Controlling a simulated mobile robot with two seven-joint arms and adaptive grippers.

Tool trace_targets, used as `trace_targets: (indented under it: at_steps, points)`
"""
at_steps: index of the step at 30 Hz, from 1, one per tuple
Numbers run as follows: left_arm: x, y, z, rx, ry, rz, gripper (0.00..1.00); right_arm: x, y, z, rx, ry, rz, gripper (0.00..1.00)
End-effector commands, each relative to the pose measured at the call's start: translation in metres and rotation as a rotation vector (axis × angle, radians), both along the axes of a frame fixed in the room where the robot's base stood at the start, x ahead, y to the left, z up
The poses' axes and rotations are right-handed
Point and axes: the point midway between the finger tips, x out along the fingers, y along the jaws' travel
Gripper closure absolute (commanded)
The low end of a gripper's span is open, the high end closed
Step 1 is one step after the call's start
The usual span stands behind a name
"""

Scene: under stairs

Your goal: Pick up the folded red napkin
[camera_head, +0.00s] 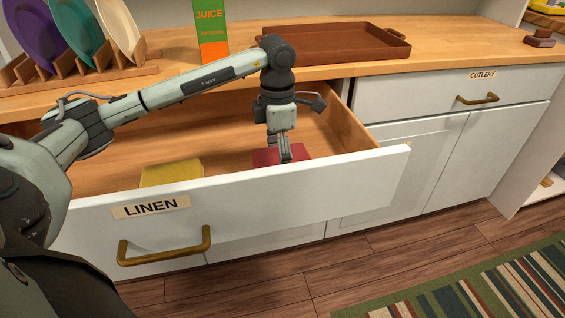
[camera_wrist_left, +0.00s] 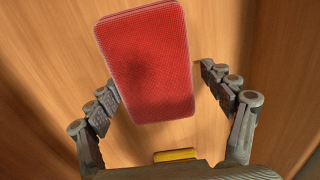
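The folded red napkin (camera_head: 267,157) lies inside the open drawer labelled LINEN (camera_head: 345,183), towards its right end. It fills the upper middle of the left wrist view (camera_wrist_left: 146,62) as a rounded red block with a woven surface. My left gripper (camera_head: 285,155) points down into the drawer over the napkin. In the left wrist view its two fingers (camera_wrist_left: 166,90) are spread wide on either side of the napkin's near part, with gaps visible. The gripper holds nothing. The drawer front hides part of the napkin. My right gripper is in neither view.
A folded yellow napkin (camera_head: 171,172) lies in the same drawer to the left. The counter above bears a plate rack (camera_head: 80,72), a juice carton (camera_head: 211,35) and a brown tray (camera_head: 335,45). The CUTLERY drawer (camera_head: 430,98) is shut.

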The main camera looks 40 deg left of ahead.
Motion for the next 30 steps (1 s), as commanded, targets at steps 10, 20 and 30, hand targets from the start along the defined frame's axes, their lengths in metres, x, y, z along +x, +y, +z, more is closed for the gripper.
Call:
trace_targets:
  at_steps: [10, 20, 30]
  points:
    - [0.000, 0.000, 0.000, -0.001, 0.001, 0.000, 0.61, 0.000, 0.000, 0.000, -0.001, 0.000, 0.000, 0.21]
    - [0.001, 0.000, 0.016, -0.001, -0.003, 0.000, 0.61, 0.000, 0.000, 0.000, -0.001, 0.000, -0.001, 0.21]
    - [0.001, 0.000, 0.082, -0.001, -0.003, 0.000, 0.61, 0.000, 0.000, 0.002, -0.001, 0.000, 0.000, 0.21]
